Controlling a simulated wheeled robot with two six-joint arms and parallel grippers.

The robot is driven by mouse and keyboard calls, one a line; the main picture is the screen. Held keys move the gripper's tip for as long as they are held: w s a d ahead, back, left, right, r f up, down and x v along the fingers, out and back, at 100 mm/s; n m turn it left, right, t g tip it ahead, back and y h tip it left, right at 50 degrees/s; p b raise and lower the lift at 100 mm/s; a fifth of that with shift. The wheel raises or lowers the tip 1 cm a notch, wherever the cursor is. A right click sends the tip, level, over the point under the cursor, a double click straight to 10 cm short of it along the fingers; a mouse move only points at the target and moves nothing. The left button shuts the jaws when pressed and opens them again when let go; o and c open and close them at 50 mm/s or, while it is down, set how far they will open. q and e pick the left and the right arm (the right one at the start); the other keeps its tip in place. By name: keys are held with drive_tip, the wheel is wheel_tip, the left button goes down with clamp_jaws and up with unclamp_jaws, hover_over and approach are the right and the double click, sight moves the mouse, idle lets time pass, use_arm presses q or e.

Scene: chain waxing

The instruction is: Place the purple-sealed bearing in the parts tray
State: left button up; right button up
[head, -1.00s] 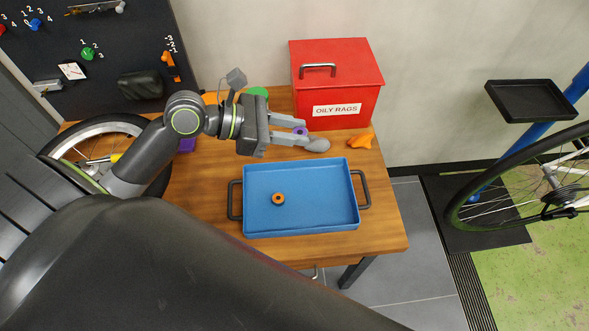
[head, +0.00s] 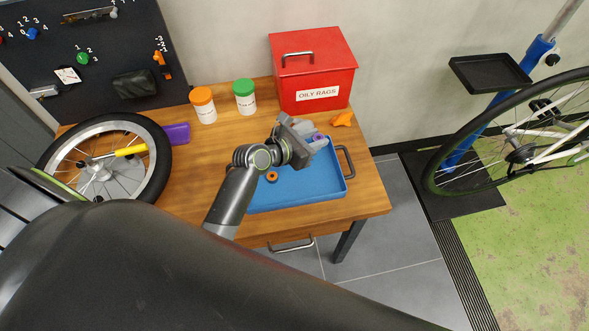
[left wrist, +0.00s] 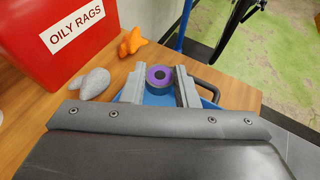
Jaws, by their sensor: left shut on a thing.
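The purple-sealed bearing (left wrist: 159,77) is held between the two fingers of my left gripper (left wrist: 160,88), with its purple face and dark bore showing in the left wrist view. In the head view my left gripper (head: 316,142) is over the back right part of the blue parts tray (head: 300,190), and a bit of the purple bearing (head: 318,138) shows. The bearing appears above the tray floor; its exact height I cannot tell. An orange-sealed bearing (head: 272,176) lies in the tray at the left. My right gripper is not in view.
A red oily rags box (head: 313,75) stands behind the tray. An orange rag (head: 342,119) and a grey rag (left wrist: 95,83) lie near it. Orange-lidded (head: 203,105) and green-lidded (head: 244,97) jars stand at the back. A bicycle wheel (head: 105,160) lies left.

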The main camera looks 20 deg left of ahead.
use_arm(q)
wheel_tip(320, 180, down, 5)
drive_tip(key=shift+f+b, duration=0.15)
drive_tip(key=shift+b, duration=0.55)
drive_tip(key=shift+f+b, duration=0.8)
drive_tip(key=shift+f, duration=1.4)
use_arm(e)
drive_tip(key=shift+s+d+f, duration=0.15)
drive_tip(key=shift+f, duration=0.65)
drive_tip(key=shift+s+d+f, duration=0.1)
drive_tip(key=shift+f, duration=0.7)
use_arm(q)
drive_tip(key=shift+f, duration=0.1)
drive_tip(key=o, duration=1)
drive_tip(key=shift+r, duration=0.2)
drive_tip(key=p+v, duration=0.1)
drive_tip(key=v, duration=1.1)
drive_tip(key=shift+f, duration=0.1)
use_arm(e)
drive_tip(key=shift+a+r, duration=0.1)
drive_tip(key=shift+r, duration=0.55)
